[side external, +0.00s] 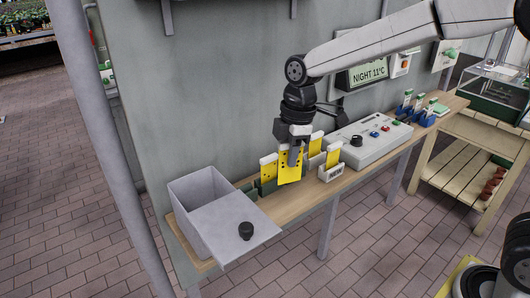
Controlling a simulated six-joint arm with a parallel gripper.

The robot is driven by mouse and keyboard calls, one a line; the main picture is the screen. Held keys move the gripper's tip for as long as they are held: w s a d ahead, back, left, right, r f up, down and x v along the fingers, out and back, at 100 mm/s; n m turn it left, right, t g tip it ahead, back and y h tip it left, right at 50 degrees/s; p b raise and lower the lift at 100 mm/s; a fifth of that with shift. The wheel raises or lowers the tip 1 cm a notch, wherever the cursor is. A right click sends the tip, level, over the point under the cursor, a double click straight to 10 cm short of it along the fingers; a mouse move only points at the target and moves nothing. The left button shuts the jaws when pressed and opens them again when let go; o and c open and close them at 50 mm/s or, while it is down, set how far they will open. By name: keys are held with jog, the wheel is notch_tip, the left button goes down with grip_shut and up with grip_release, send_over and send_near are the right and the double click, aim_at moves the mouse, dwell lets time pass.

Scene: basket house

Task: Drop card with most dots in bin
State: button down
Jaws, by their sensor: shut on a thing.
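My gripper (295,158) is shut on a yellow card (289,172) with black dots, held upright in front of the other cards. Other yellow cards stand in holders on the wooden bench: one at the left (268,170), one behind my gripper (316,145) and one at the right (333,157). The dots are too small to count surely. The grey bin (196,225) stands at the bench's left end. A flat grey lid with a black knob (246,231) lies at its right front; part of the bin's opening shows behind it.
A grey control box (368,146) with knobs stands right of the cards. Blue holders (415,104) with tools are further right on the bench. A wall with a display (368,72) rises close behind. The strip between cards and bin is narrow.

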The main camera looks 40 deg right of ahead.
jog(key=w+d+m+h, duration=0.1)
jog(key=w+d+m, duration=0.35)
jog(key=m, duration=0.95)
jog(key=w+a+r+n, duration=0.2)
jog(key=a+n, duration=0.6)
jog(key=a, duration=0.2)
jog(key=w+a+r+n+y, duration=0.1)
jog(key=w+a+r+n, duration=0.1)
jog(key=a+n, duration=0.7)
jog(key=shift+a+n, duration=0.3)
jog(key=shift+a, duration=0.75)
jog(key=shift+w+f+g, duration=0.1)
jog(key=shift+f+g, duration=0.1)
jog(key=shift+g, duration=0.1)
notch_tip(320, 180, down, 8)
jog(key=shift+f, duration=0.25)
